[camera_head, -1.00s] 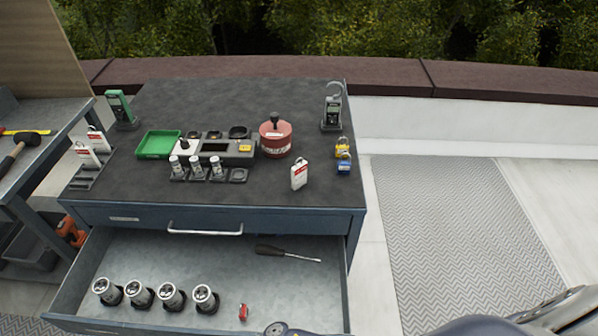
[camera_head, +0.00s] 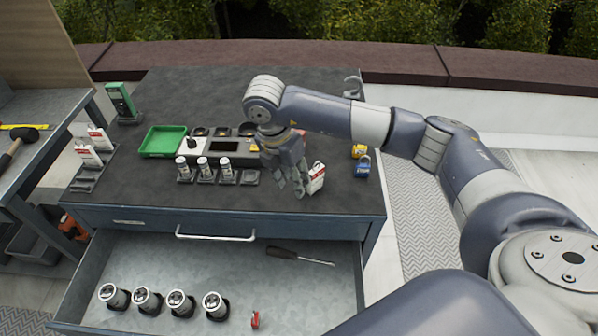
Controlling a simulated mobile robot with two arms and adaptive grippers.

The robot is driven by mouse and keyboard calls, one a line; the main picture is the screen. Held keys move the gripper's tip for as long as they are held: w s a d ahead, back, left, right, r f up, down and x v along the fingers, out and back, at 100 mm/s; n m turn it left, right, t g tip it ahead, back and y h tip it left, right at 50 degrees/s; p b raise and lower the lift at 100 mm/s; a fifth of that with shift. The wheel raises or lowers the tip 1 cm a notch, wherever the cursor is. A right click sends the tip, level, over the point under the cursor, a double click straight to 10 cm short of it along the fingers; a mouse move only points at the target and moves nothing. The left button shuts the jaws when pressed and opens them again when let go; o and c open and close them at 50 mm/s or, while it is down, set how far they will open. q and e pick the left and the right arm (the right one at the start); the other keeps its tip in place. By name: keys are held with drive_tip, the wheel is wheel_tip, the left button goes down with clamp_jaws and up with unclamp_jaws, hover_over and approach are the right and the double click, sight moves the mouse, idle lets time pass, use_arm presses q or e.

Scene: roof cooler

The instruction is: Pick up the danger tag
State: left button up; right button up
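A white danger tag with a red top (camera_head: 317,178) stands near the front right of the dark cabinet top. My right gripper (camera_head: 292,187) points down just left of it, with its fingers apart and no object visible between them. The fingers overlap the tag's left edge in the picture; I cannot tell whether they touch it. Two similar red-and-white tags (camera_head: 88,155) stand in a holder at the left of the top. My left gripper is not in view.
Yellow and blue padlocks (camera_head: 362,170) sit right of the tag. A tester dock (camera_head: 216,146), a green tray (camera_head: 160,141) and small cylinders (camera_head: 204,167) stand to the left. The open drawer (camera_head: 200,267) holds a screwdriver (camera_head: 297,256) and several canisters (camera_head: 180,303).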

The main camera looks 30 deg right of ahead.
drive_tip(key=m+t+h, duration=0.1)
drive_tip(key=m+h, duration=0.1)
approach(316, 169)
drive_tip(key=shift+m, duration=0.3)
drive_tip(key=b+x, duration=0.1)
drive_tip(key=x, duration=0.3)
drive_tip(key=shift+a+f, duration=0.1)
drive_tip(key=shift+f, duration=0.05)
drive_tip(key=shift+w+d+f+b, duration=0.1)
drive_tip(key=shift+d+f+b, duration=0.2)
drive_tip(key=shift+f, duration=0.3)
drive_tip(key=p+x, duration=0.1)
drive_tip(key=x, duration=0.3)
drive_tip(key=shift+d, duration=0.15)
drive_tip(key=shift+f, duration=0.3)
clamp_jaws()
